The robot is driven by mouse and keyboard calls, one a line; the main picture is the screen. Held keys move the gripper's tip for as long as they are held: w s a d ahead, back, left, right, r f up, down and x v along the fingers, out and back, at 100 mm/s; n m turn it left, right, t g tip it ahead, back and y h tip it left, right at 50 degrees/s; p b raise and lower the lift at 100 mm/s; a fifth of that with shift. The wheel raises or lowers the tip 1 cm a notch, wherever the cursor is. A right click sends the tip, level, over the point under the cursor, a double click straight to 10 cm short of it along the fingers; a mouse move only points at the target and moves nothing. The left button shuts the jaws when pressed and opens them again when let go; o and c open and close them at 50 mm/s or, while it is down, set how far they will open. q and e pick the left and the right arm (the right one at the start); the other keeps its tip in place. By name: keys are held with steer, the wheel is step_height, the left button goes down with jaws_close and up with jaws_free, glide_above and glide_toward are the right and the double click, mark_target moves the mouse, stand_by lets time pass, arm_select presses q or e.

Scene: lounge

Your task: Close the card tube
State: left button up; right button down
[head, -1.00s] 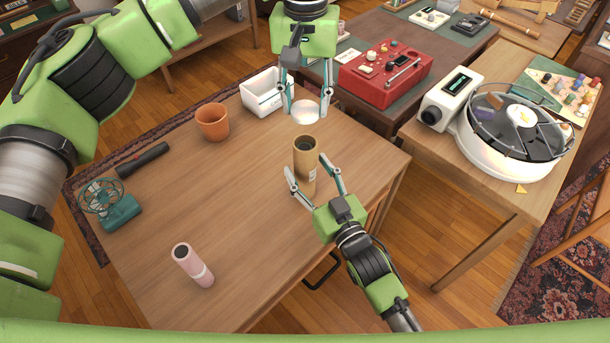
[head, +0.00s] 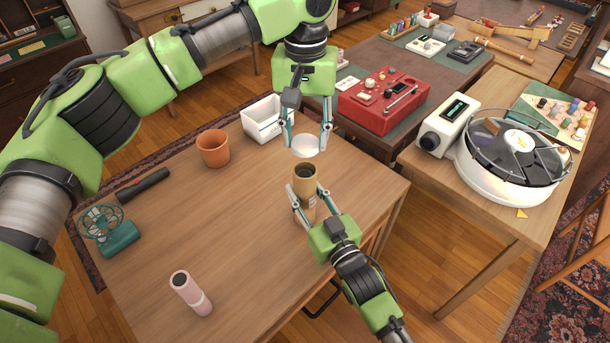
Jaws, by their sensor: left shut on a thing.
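The card tube (head: 305,182) stands upright on the wooden table, a tan cylinder with a dark open top. A round white cap (head: 305,146) is held above it and apart from it. My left gripper (head: 306,140) reaches down from the top, shut on the cap. My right gripper (head: 307,190) comes from the lower right, with one finger on each side of the tube. Whether both fingers press on the tube is hard to tell. The tube's lower part is partly hidden by the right gripper.
A white bin (head: 262,128) and a terracotta pot (head: 213,156) stand behind to the left. A teal fan (head: 118,236), a black flashlight-like object (head: 143,185) and a pink cylinder (head: 186,290) are on the left half. The table's middle left is clear.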

mark_target(305, 141)
arm_select(q)
steer(key=shift+f, duration=1.75)
steer(key=shift+f, duration=0.1)
steer(key=shift+f, duration=0.8)
steer(key=shift+f, duration=0.6)
steer(key=o, duration=0.8)
step_height(305, 141, up, 12)
